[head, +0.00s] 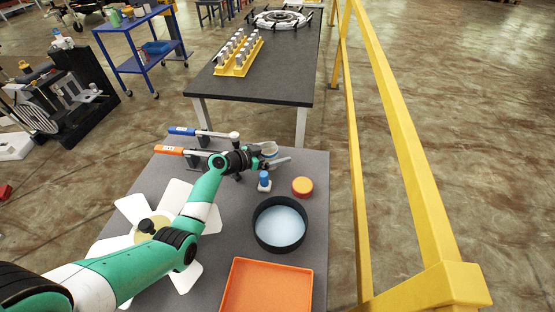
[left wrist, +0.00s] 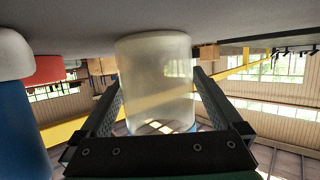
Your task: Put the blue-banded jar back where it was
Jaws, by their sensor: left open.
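A pale translucent jar (left wrist: 155,80) stands on the grey table and fills the middle of the left wrist view. A thin blue edge shows at its end nearest my gripper. In the head view the jar (head: 269,148) is small and partly hidden by my left gripper (head: 279,162). In the left wrist view, my left gripper (left wrist: 158,112) is open, with one finger on each side of the jar. A gap shows at the right finger; I cannot tell whether the left finger touches. My right gripper is not in view.
A blue-and-white bottle (head: 264,181) and an orange-red round container (head: 302,187) stand close by. A black-rimmed bowl (head: 280,246) and an orange tray (head: 240,290) lie nearer. A white-bladed fan (head: 130,208) is under my left arm. A yellow railing (head: 395,120) runs along the right.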

